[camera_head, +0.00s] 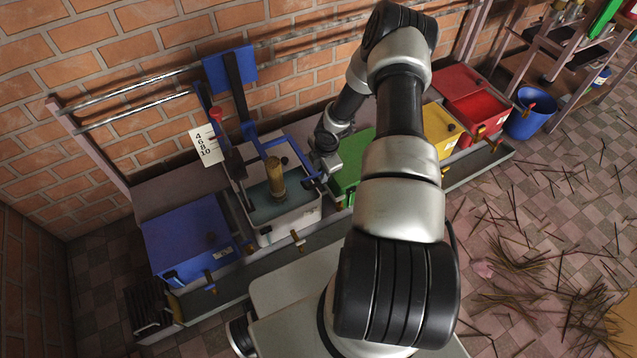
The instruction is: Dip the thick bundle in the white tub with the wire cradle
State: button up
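The white tub (290,222) stands open in the row of tubs, with dark grey-green liquid inside. A thick tan bundle (275,176) stands roughly upright in it, its lower end at or in the liquid. A blue bar (262,151) reaches over the tub to near the bundle's top. I cannot make out the wire cradle clearly from here. My gripper (318,172) is at the tub's right rim, close to a blue part there and to the right of the bundle. Its fingers are small and dark, so I cannot tell whether they are open or hold anything.
A blue lidded tub (185,238) stands left; a green tub (345,175), partly behind my arm, a yellow tub (437,124) and a red tub (477,107) stand right. A number card (207,146) hangs behind. Loose sticks (510,262) litter the floor at right.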

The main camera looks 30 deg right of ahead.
aim_at(318, 183)
jog(key=f, duration=0.2)
jog(key=w+f+b, duration=0.1)
jog(key=f, duration=0.5)
jog(key=shift+w+b, duration=0.3)
jog(key=shift+c, duration=0.3)
grip_shut()
jog(key=shift+r, duration=0.1)
